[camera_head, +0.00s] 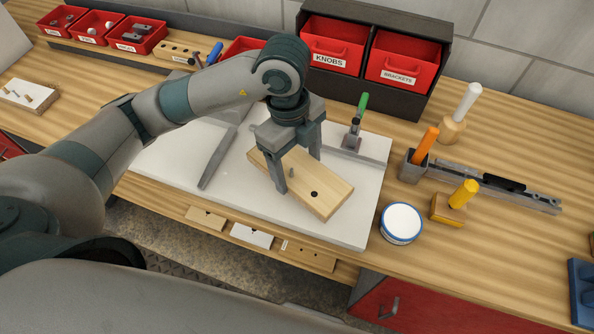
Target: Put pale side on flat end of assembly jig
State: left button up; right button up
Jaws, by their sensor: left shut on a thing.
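My left gripper (298,172) comes down from above with its two fingers on either side of a pale wooden board (322,196) and is shut on it. The board lies at a slant over the white jig plate (360,225) and has a dark hole and a small pin in its upper face. I cannot tell whether the board touches the plate. A grey metal bar (218,158) lies to the left, and a green-handled clamp (352,138) stands at the plate's back right. My fingers hide part of the board. My right gripper is not in view.
Red bins labelled KNOBS (333,45) and BRACKETS (403,62) stand behind. A blue-rimmed round tin (401,223), a grey holder with an orange handle (415,165) and a yellow-knobbed block (448,210) stand to the right. The plate's front right is clear.

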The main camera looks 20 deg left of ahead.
aim_at(296, 166)
pick_arm(q)
jog(key=shift+w+a+f, duration=0.15)
jog(key=shift+w+f, duration=0.15)
jog(key=shift+w, duration=0.05)
jog(key=shift+f, duration=0.1)
notch_tip(296, 166, down, 2)
jog(key=shift+f+p, duration=0.25)
jog(key=shift+p, duration=0.4)
jog(key=shift+f, duration=0.6)
jog(key=shift+f, duration=0.15)
jog(key=o, duration=1.3)
jog(key=shift+o, duration=0.2)
